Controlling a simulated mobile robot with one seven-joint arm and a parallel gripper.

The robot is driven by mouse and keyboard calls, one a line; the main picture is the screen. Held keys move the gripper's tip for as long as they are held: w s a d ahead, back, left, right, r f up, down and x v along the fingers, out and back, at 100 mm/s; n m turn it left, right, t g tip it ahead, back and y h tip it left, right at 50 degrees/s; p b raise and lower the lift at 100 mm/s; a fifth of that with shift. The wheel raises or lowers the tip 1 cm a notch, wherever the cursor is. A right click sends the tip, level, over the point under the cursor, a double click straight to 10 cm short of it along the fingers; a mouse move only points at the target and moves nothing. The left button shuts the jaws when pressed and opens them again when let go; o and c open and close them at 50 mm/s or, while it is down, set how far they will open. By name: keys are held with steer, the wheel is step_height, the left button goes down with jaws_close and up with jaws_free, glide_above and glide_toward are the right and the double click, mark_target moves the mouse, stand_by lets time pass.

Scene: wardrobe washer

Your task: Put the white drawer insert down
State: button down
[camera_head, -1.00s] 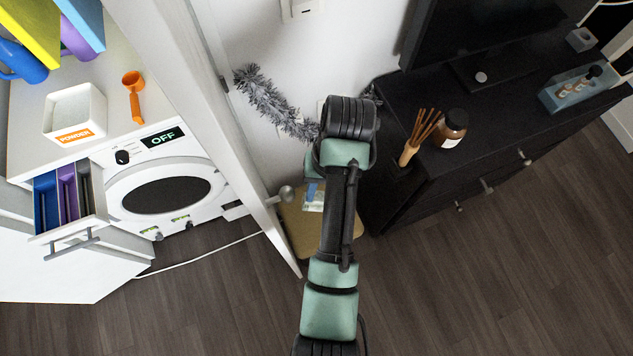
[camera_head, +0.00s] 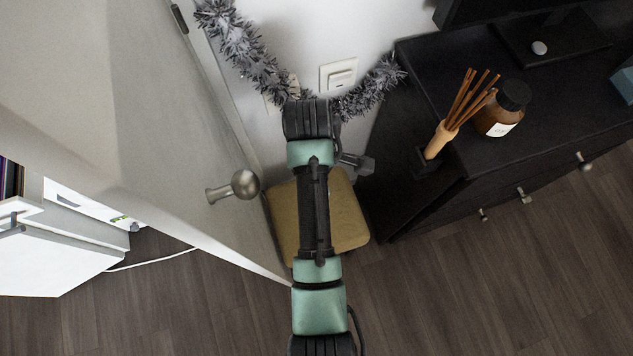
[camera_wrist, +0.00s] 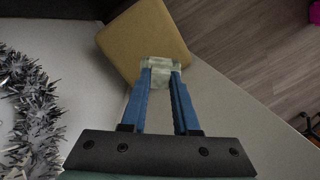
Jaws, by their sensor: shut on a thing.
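My gripper (camera_wrist: 161,72) shows in the wrist view, with two blue fingers closing on a small pale, partly see-through piece, which I take to be the white drawer insert (camera_wrist: 159,63). The insert is held at the fingertips, and in the picture it overlaps the edge of a tan square top. Whether it touches that top is unclear. In the head view my own arm covers the fingers and the insert.
The tan square top (camera_head: 345,220) lies between the open white door (camera_head: 150,130) with its round knob (camera_head: 245,184) and the black cabinet (camera_head: 400,190). Tinsel (camera_head: 245,50) hangs along the wall.

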steer(key=f+n+b, duration=0.2)
steer(key=f+b, duration=0.2)
steer(key=f, duration=0.3)
steer(key=f+n+b, duration=0.3)
steer(key=f+b, duration=0.2)
steer(key=f, duration=0.3)
steer(key=f+n+t+b, duration=0.1)
steer(key=f+n+b, duration=0.1)
steer(key=f+b, duration=0.2)
steer(key=shift+w+f, duration=0.2)
steer(key=shift+f, duration=1.55)
steer(key=shift+f, duration=0.15)
steer(key=c, duration=0.7)
jaws_free()
steer(key=shift+o, duration=0.2)
step_height(320, 180, up, 12)
steer(key=a+p, duration=0.1)
steer(key=p, duration=0.3)
steer(key=shift+s, duration=0.15)
